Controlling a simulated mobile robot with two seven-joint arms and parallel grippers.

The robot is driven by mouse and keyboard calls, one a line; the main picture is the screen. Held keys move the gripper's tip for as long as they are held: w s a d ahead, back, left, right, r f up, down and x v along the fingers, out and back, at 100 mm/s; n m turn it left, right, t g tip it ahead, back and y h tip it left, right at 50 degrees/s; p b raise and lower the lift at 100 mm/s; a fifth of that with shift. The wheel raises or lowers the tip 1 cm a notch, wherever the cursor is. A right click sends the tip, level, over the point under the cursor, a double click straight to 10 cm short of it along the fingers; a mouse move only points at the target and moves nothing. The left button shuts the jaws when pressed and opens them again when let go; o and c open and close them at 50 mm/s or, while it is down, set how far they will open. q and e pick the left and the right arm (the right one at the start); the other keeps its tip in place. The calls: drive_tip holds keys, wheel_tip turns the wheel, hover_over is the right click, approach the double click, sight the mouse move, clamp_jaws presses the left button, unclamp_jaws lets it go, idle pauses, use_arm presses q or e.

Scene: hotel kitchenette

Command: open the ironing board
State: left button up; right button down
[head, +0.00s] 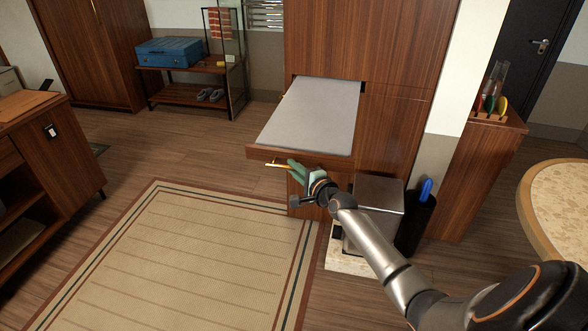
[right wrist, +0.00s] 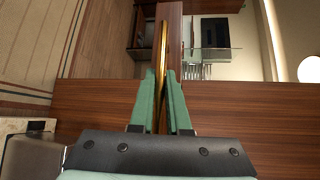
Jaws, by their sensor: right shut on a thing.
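The ironing board (head: 312,112) is a grey padded surface, drawn out of a slot in the tall wooden cabinet (head: 375,45). It lies level, with its far end inside the slot. Its wooden front panel (head: 325,160) carries a thin brass handle (head: 272,164). My right gripper (head: 291,165) is at this panel with its green fingers shut on the handle. In the right wrist view the brass handle (right wrist: 163,45) runs between the fingertips (right wrist: 160,78). My left gripper is not in view.
A metal bin (head: 380,192) and a dark holder (head: 415,222) stand right of the board, close to my right arm. A striped rug (head: 190,255) covers the floor in front. A desk (head: 60,150) is at the left. The floor left of the board is clear.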

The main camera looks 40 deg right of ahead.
drive_tip(key=shift+a+f, duration=0.3)
drive_tip(key=shift+f, duration=0.05)
drive_tip(key=c, duration=1.1)
unclamp_jaws()
drive_tip(key=shift+s+r, duration=0.15)
drive_tip(key=shift+r, duration=0.05)
drive_tip(key=shift+o, duration=1)
drive_tip(key=shift+d, duration=0.1)
drive_tip(key=shift+r, duration=0.1)
drive_tip(key=shift+s, duration=0.1)
drive_tip(key=s+r+p, duration=0.1)
drive_tip(key=s+r, duration=0.1)
drive_tip(key=s, duration=1)
drive_tip(key=shift+a+p, duration=0.3)
drive_tip(key=shift+a, duration=0.1)
